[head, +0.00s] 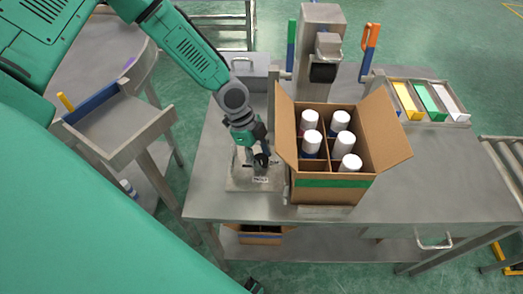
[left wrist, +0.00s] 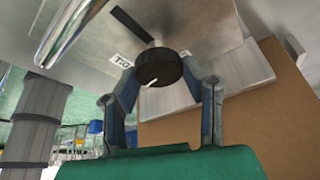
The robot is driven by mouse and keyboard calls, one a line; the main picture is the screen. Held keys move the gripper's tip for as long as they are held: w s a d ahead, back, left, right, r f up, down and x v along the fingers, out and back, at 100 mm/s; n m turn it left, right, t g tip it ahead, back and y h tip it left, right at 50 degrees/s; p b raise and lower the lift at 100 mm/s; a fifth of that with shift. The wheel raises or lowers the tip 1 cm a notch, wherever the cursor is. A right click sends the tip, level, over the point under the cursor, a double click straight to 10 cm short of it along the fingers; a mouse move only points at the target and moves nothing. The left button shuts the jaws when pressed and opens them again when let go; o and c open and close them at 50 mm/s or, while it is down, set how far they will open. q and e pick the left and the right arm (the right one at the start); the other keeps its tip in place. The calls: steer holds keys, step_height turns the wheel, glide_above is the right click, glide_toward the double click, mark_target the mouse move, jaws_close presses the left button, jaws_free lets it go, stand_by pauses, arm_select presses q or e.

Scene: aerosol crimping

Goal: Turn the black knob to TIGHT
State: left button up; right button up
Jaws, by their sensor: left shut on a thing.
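The black knob (left wrist: 158,68) is round and carries a white pointer line on its face, which points to the lower left in the left wrist view. A white label (left wrist: 122,61) reading "TIG", its end cut off, is left of the knob. My left gripper (left wrist: 162,76) has one finger on each side of the knob and is shut on it. In the head view my left gripper (head: 254,152) reaches down onto the knob (head: 262,160), which it partly hides. The knob is on a grey metal fixture (head: 240,180). My right gripper is not in view.
An open cardboard box (head: 330,193) with several white-capped cans stands close right of the fixture. A tray (head: 430,100) of coloured pieces is at the right. The right tabletop (head: 430,170) is clear.

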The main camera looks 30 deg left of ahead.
arm_select(q)
steer(key=shift+w+r+m+g+b, duration=0.1)
steer(key=shift+w+m+g+b, duration=0.15)
steer(key=shift+m, duration=0.3)
steer(key=shift+w+m+g+b, duration=0.1)
steer(key=shift+m+g+b, duration=0.1)
steer(key=shift+m, duration=0.35)
steer(key=o, duration=1.2)
steer(key=shift+c, duration=0.2)
steer(key=shift+a, duration=0.15)
steer(key=v, duration=1.1)
steer(key=shift+a+r, duration=0.2)
steer(key=shift+r, duration=0.1)
steer(key=shift+w, duration=0.1)
steer(key=shift+f, duration=0.1)
